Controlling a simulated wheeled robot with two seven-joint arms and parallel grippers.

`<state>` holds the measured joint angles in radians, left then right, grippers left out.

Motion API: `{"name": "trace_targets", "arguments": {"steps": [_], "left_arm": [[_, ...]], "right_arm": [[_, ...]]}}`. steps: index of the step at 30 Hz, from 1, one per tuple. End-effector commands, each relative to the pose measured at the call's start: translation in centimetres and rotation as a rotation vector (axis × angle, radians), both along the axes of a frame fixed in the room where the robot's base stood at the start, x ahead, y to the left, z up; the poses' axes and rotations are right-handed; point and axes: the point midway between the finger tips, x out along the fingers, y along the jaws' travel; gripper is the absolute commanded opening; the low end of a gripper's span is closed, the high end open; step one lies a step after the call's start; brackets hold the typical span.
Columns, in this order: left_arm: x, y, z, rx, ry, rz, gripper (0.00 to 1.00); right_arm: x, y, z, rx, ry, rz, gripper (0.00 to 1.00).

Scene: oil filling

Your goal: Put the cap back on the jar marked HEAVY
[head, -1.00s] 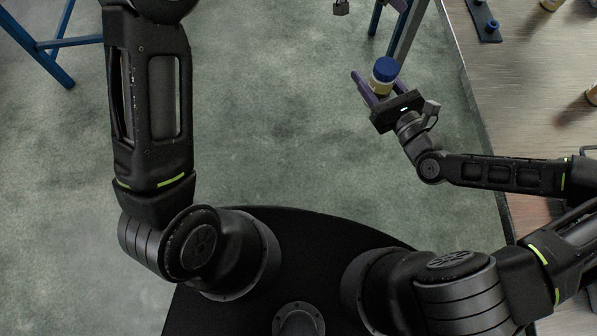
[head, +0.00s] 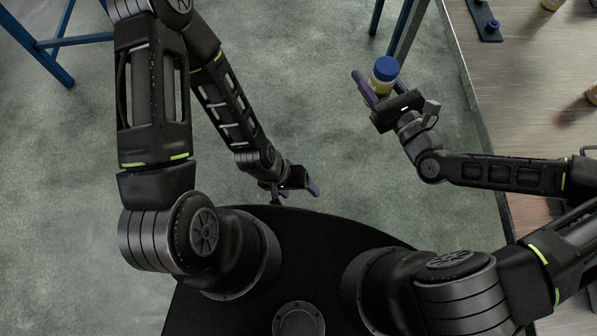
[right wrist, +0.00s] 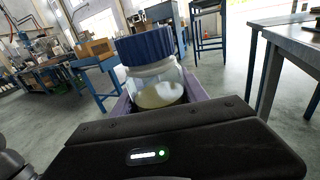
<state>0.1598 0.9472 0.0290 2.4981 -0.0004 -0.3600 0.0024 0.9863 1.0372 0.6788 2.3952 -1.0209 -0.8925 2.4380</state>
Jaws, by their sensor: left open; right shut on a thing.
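My right gripper (head: 379,87) is shut on a small jar (head: 379,85) with a blue cap (head: 386,68) on top. It holds the jar over the floor, left of the table edge. In the right wrist view the clear jar (right wrist: 158,86) stands between the purple fingers with pale yellow contents, and the ridged blue cap (right wrist: 146,46) sits on its mouth. No marking on the jar is readable. My left gripper (head: 312,190) is open and empty, low over the front of my base, seen nearly edge-on.
The table (head: 530,110) runs along the right side. On it are a dark rack (head: 484,18) with a blue part, a jar (head: 551,4) at the top edge, and a brownish object (head: 592,94) cut off at the right. Open floor lies between my arms.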

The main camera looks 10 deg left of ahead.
Motion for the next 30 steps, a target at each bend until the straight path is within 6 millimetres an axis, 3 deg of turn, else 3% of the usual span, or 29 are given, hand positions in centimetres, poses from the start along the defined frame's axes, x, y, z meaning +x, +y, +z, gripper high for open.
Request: {"name": "trace_targets", "arguments": {"steps": [7, 11, 14, 18, 24, 30], "left_arm": [[0.1, 0.0, 0.0, 0.000, -0.002, -0.002, 0.69], [0.1, 0.0, 0.0, 0.000, -0.002, -0.002, 0.69], [0.1, 0.0, 0.0, -0.001, -0.003, -0.002, 0.69], [0.1, 0.0, 0.0, -0.001, -0.003, -0.002, 0.69], [0.2, 0.0, 0.0, 0.000, -0.003, -0.003, 0.69], [0.2, 0.0, 0.0, 0.000, -0.003, -0.003, 0.69]], "right_arm": [[0.3, -0.2, 0.3, 0.001, -0.003, -0.013, 0.00], [2.1, -1.6, 1.4, 0.001, -0.004, -0.089, 0.00], [4.4, -3.9, 2.8, 0.001, -0.004, -0.203, 0.00], [7.7, -8.5, 4.9, 0.002, -0.004, -0.411, 0.00], [10.2, -14.2, 6.6, 0.002, -0.002, -0.652, 0.00], [10.6, -15.5, 6.9, -0.001, -0.001, -0.705, 0.00]]}}
